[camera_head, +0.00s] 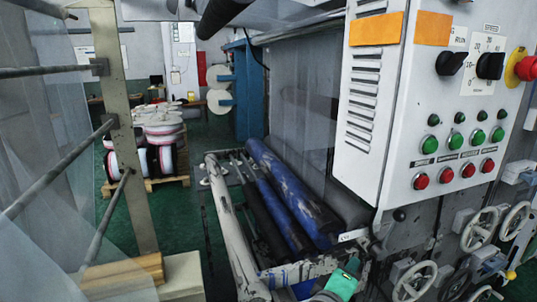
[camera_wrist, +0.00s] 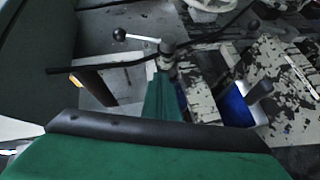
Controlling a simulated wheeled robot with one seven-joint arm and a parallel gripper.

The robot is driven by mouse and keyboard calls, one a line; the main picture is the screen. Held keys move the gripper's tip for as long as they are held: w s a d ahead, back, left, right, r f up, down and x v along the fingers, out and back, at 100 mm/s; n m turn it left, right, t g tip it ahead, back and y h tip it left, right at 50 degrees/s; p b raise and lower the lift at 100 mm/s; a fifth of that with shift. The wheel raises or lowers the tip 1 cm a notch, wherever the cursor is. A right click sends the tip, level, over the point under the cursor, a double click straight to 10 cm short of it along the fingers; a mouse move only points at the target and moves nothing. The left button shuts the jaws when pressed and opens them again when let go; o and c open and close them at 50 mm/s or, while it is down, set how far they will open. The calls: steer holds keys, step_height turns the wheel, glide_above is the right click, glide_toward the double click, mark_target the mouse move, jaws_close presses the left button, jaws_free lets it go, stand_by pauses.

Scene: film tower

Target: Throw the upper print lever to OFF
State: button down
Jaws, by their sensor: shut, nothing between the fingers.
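In the wrist view, a lever with a round black knob (camera_wrist: 119,34) and a pale metal rod runs right to a hub. A small black knob (camera_head: 399,215) shows under the control cabinet in the head view; I cannot tell if it is the same lever. No OFF marking is readable. My gripper (camera_wrist: 164,76) is green, its narrow fingers shut and empty, just below the hub in the picture; contact is unclear.
A white control cabinet (camera_head: 367,110) with buttons hangs at the right, above several handwheels (camera_head: 480,228). Blue rollers (camera_head: 290,190) and a worn white frame (camera_head: 233,225) stand left of it. A dark rod (camera_wrist: 105,66) crosses left of the hub.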

steer(key=s+a+f+m+t+y, duration=0.1)
steer(key=s+a+f+y, duration=0.1)
steer(key=s+a+f, duration=0.45)
steer(key=s+a+f+y, duration=0.2)
steer(key=a+f, duration=0.1)
steer(key=f, duration=0.7)
steer(key=s+a+f+m+t+y, duration=0.15)
steer(key=s+a+f, duration=0.25)
steer(key=f, duration=0.4)
steer(key=s+a+f+m+y, duration=0.1)
steer(key=s+a+m, duration=0.2)
steer(key=s, duration=1)
steer(key=s+a+f+m+y, duration=0.2)
steer(key=s+a+m, duration=0.1)
steer(key=s, duration=1)
steer(key=shift+s+a, duration=0.3)
steer(key=shift+a, duration=0.1)
